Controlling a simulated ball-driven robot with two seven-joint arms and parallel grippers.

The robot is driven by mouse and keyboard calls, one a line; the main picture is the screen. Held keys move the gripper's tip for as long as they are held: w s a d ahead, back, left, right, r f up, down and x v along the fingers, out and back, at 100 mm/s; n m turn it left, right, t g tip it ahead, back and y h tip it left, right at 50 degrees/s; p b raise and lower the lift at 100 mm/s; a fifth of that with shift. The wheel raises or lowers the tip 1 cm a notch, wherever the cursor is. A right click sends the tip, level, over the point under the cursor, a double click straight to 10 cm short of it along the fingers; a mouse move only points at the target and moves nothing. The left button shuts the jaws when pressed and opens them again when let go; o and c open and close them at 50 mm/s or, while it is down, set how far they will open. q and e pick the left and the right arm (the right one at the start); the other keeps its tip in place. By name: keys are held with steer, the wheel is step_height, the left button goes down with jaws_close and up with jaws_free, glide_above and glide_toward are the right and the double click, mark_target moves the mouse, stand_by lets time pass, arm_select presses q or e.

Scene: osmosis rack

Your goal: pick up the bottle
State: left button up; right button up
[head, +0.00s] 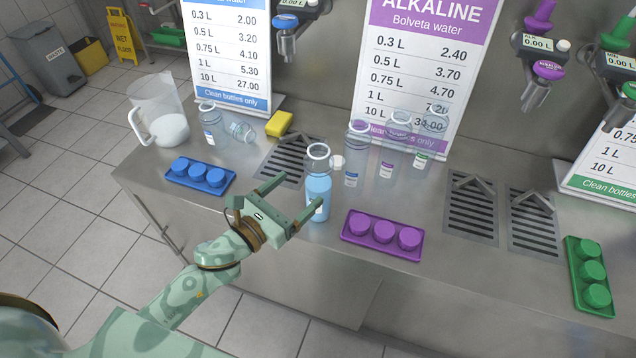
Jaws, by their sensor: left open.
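A clear bottle filled with blue liquid (318,186) stands upright near the front edge of the steel counter, with a white ring at its neck. My left gripper (298,194) is open in front of it, with one finger to the bottle's left and the other overlapping its lower right side in the picture. I cannot tell whether the fingers touch it. Other clear bottles stand behind: one (357,155) close to its right, another (394,145) further right, and one (211,130) at the left. My right gripper is not in view.
A blue cap tray (200,190) and a purple cap tray (352,245) flank the bottle on the steel counter (440,275). A white pitcher (170,128), a lying bottle (240,131) and a yellow sponge (279,124) are at back left. A green cap tray (578,303) is at right.

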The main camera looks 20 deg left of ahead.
mark_target(307, 182)
arm_select(q)
steer(key=x, duration=0.3)
steer(key=shift+w, duration=0.1)
steer(key=x, duration=0.6)
steer(key=shift+d+f, duration=0.25)
steer(key=shift+f, duration=0.15)
steer(key=shift+c, duration=0.3)
steer(key=c, duration=1)
steer(key=shift+c, duration=1.3)
steer(key=shift+r, duration=0.1)
